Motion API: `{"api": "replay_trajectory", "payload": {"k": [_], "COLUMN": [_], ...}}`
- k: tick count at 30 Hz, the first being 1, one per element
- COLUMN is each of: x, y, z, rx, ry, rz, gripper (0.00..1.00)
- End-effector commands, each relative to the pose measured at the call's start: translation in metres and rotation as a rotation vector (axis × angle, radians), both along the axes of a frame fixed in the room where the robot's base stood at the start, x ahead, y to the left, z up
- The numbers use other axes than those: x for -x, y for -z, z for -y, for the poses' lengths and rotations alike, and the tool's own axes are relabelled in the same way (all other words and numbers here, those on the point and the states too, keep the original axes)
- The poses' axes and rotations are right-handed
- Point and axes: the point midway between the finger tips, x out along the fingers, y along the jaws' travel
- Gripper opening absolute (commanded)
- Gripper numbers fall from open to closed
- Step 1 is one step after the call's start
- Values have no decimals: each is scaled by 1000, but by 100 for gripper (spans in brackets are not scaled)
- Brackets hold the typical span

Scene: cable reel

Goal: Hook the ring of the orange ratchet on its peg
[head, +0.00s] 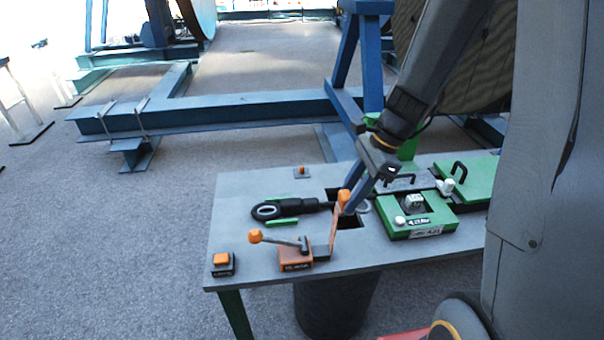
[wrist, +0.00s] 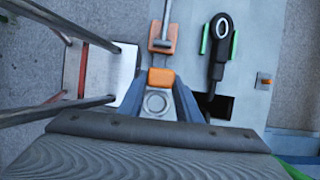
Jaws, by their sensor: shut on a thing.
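The orange ratchet (head: 297,258) sits near the table's front edge, with a lever ending in an orange knob (head: 255,236). It also shows at the top of the wrist view (wrist: 162,38). An upright orange piece (head: 336,215) stands at its right end. My gripper (head: 350,207) is shut on its orange top, which shows between the blue fingers in the wrist view (wrist: 160,77). A grey round shape lies below it there; I cannot tell whether this is the ring. A small orange peg on a plate (head: 301,171) stands at the table's back; it also shows in the wrist view (wrist: 264,79).
A black tool with a ringed end (head: 290,207) lies between green guides on the grey table (head: 240,205). An orange-topped block (head: 222,263) sits at the front left corner. A green unit (head: 415,215) stands right. The table has a dark opening (head: 347,220) near my gripper.

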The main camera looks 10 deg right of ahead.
Motion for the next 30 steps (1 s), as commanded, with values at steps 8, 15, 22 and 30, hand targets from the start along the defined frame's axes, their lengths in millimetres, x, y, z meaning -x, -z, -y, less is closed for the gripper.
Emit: {"api": "replay_trajectory", "payload": {"k": [8,15,22,30], "x": [-25,-46,-67,-90], "y": [0,0,0,1], "z": [-6,-11,-16,-21], "rx": [0,0,0,0], "ry": [-52,-99,-142,-193], "rz": [-1,0,0,0], "gripper": [3,3,3,3]}}
